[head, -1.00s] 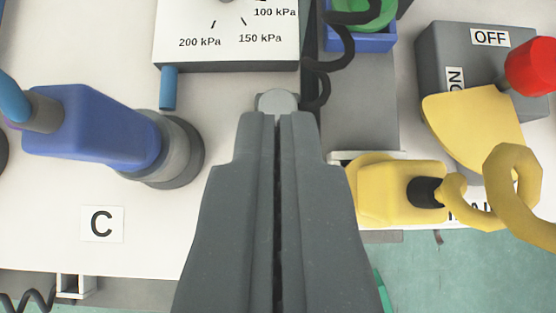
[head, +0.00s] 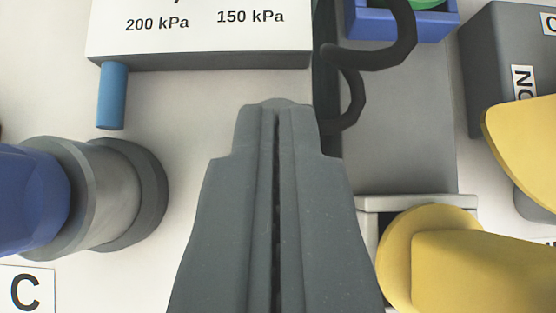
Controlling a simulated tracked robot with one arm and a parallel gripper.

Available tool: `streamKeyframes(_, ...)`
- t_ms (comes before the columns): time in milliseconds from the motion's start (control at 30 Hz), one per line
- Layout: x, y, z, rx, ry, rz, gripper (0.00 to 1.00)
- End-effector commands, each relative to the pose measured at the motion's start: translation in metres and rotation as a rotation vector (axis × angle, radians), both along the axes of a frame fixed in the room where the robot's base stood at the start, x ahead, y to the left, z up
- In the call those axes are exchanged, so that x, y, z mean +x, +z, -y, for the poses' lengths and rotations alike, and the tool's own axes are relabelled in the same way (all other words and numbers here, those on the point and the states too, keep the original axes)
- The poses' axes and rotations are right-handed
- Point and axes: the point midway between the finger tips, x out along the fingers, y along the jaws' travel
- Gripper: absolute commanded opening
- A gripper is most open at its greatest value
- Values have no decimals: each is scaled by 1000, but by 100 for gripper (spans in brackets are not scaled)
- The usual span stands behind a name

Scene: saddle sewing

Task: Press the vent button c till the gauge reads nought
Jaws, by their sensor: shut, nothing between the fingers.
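My gripper (head: 277,112) is shut and empty, in the middle of the head view, pointing up the picture. A small grey rounded piece (head: 280,101), probably the vent button, shows just past the fingertips; they hide most of it. I cannot tell whether they touch it. The gauge (head: 200,45) is a white-faced box at the top, marked 200 kPa and 150 kPa. Its needle is out of the picture, so its reading cannot be seen. The C label (head: 26,291) lies at the lower left.
A blue and grey fitting (head: 105,195) stands left of my gripper. A short blue tube (head: 112,95) comes from the gauge box. A black cable (head: 350,90), a yellow part (head: 470,270) and a grey switch box (head: 505,50) are to the right.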

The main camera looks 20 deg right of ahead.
Motion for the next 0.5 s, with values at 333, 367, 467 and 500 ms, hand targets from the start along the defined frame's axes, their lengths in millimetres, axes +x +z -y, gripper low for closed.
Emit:
streamKeyframes(333,-1,-24,1,1,-3,-6,0)
streamKeyframes(367,-1,-24,1,1,-3,-6,0)
streamKeyframes(467,-2,-25,1,1,-4,-10,0)
streamKeyframes(500,-2,-26,1,1,-4,-11,0)
